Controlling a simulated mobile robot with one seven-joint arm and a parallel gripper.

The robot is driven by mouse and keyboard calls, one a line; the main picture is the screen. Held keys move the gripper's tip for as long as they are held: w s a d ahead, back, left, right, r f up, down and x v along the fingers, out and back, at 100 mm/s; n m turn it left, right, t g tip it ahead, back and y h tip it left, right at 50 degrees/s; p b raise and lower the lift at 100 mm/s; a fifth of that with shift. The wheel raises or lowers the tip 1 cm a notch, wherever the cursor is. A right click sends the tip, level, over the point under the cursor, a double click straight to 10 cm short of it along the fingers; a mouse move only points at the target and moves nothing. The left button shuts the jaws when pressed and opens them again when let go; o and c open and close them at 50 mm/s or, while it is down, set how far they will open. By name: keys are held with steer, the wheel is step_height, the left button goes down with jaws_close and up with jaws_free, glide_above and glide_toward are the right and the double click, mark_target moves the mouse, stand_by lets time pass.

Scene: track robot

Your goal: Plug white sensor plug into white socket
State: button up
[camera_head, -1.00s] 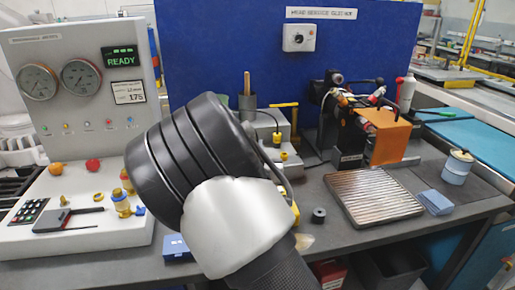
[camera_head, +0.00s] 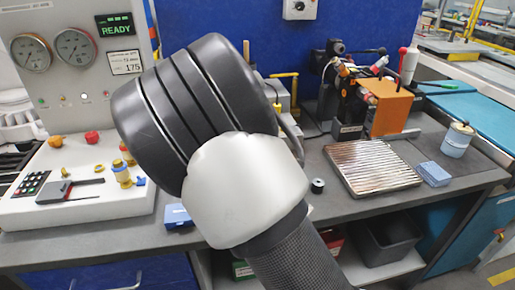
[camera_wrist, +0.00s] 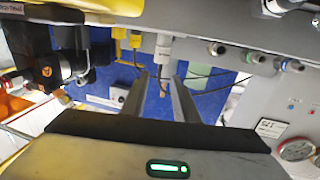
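In the wrist view a white plug-like piece (camera_wrist: 162,48) sits at the grey box's edge, with a dark cable near it. I cannot tell whether it is the plug, the socket or both together. My gripper (camera_wrist: 162,68) has its two dark fingers apart, one on each side below this piece, with a clear gap between them. Contact with the piece does not show. Two yellow plugs (camera_wrist: 118,38) are just left of it. In the head view my arm hides the gripper, the white piece and most of the grey box.
A grey panel (camera_head: 88,100) with gauges stands left. An orange-sided machine (camera_head: 390,108) and a ribbed metal tray (camera_head: 372,168) are right. A small dark spool (camera_head: 317,186) and blue box (camera_head: 177,216) lie near the table front. Grey fittings (camera_wrist: 255,57) line the wrist view's upper right.

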steer(key=s+d, duration=0.1)
steer(key=s, duration=1.1)
steer(key=shift+p, duration=0.3)
steer(key=d+m+g, duration=0.1)
steer(key=g, duration=0.1)
steer(key=d+g, duration=0.1)
steer(key=d, duration=0.1)
steer(key=d+m+g, duration=0.1)
steer(key=g, duration=0.1)
steer(key=shift+w+d+f+m+g, duration=0.1)
steer(key=shift+d+f+m+g, duration=0.15)
steer(key=shift+f+m+g, duration=0.1)
steer(key=s+d+r+n+g+h, duration=0.1)
steer(key=s+d+r+g, duration=0.25)
steer(key=s+d, duration=0.55)
steer(key=s+d+r+n+g+h, duration=0.1)
steer(key=s+d+r+g, duration=0.3)
steer(key=s, duration=1)
step_height(320, 180, up, 20)
steer(key=p, duration=1.9)
steer(key=shift+w+d+f+t, duration=0.15)
steer(key=shift+w+d+t, duration=0.2)
steer(key=shift+w+t, duration=0.05)
